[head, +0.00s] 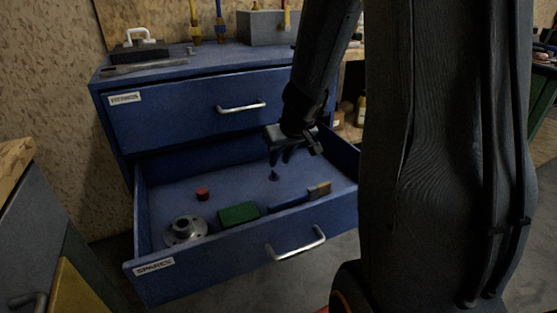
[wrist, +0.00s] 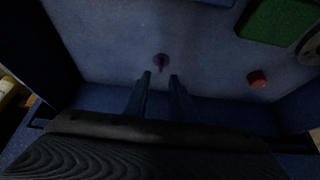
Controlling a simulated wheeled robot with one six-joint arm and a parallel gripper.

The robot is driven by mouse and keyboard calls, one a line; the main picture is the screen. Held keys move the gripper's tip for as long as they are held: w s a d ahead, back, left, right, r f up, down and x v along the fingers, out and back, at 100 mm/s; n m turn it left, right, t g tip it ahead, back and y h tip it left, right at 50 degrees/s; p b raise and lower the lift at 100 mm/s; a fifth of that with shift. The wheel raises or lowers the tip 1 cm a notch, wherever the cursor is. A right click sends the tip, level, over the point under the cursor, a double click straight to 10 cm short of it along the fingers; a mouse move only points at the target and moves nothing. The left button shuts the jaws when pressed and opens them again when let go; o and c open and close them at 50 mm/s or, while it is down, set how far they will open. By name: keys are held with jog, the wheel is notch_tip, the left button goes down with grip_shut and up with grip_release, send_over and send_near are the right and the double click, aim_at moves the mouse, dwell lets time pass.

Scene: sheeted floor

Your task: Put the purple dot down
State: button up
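The purple dot (head: 273,176) is a small purple piece with a narrow upright stem. It sits on the floor of the open lower drawer (head: 155,207), labelled SPARES. It also shows in the wrist view (wrist: 161,62), just beyond the fingertips and in line with the gap between them. My gripper (head: 280,158) hangs over the drawer, pointing down, a little above the purple dot. In the wrist view my gripper (wrist: 161,76) has its two fingers apart, with nothing held between them.
The drawer also holds a red cylinder (head: 203,194), a green block (head: 238,213), a metal flange (head: 185,231), and a blue piece (head: 288,203) beside a tan block (head: 319,190). The upper drawer (head: 190,112) is shut. Drawer floor behind the purple dot is clear.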

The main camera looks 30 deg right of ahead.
jog(key=s+a+r+n+g+y+p, duration=0.1)
jog(key=s+a+r, duration=0.45)
jog(key=a, duration=0.35)
jog(key=s+a+r+n+g+y+p, duration=0.15)
jog(key=s+a+r, duration=0.35)
jog(key=a, duration=0.5)
jog(key=s+a+r+n+g+h, duration=0.1)
jog(key=s+a+g, duration=0.2)
jog(key=s, duration=1.3)
jog(key=shift+s+a+h+b, duration=0.15)
jog(key=shift+a+h+b, duration=0.2)
jog(key=shift+a, duration=0.1)
